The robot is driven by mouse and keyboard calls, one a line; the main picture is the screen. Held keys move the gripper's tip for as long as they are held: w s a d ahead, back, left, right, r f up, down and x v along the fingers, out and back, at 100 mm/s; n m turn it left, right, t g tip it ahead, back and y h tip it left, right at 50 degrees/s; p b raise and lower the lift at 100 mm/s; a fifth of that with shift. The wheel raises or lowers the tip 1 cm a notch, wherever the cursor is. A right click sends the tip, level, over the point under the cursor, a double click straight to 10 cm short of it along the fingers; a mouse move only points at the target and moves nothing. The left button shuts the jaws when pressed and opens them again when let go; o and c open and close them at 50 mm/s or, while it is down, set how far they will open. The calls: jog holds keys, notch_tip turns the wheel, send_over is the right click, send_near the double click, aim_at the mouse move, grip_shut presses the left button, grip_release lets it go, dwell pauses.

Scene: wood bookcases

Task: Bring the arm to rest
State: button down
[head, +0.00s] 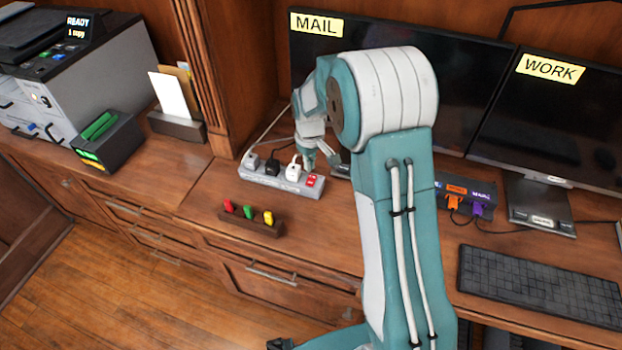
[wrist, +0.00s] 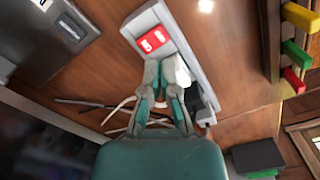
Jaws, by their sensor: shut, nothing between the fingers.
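My gripper (head: 321,160) is shut and empty, over the desk near the right end of the power strip. In the wrist view my gripper (wrist: 163,82) points toward the red switches (wrist: 152,40) on the strip; I cannot tell whether the fingertips touch the strip. My teal and white arm rises in the middle of the head view and bends over to the left toward the strip. The white power strip (head: 256,181) has several plugs in it and red switches (head: 314,181) at its right end.
A wooden holder (head: 250,225) with red, green and yellow pieces sits in front of the strip. Monitors labelled MAIL (head: 316,25) and WORK (head: 550,68) stand behind the arm. A hub (head: 484,210) and keyboard (head: 540,285) lie right. A printer (head: 75,75) stands left.

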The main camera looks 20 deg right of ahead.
jog(key=shift+r, duration=0.7)
jog(key=shift+r, duration=0.1)
jog(key=s+r+m+t, duration=0.2)
jog(key=s+r, duration=0.9)
jog(key=r, duration=0.4)
jog(key=s+r+m+t, duration=0.1)
jog(key=s+r, duration=0.1)
jog(key=s, duration=0.7)
jog(key=s+r+m+t, duration=0.2)
jog(key=s+r, duration=0.1)
jog(key=s, duration=0.6)
jog(key=shift+r+t, duration=0.25)
jog(key=shift+t, duration=0.05)
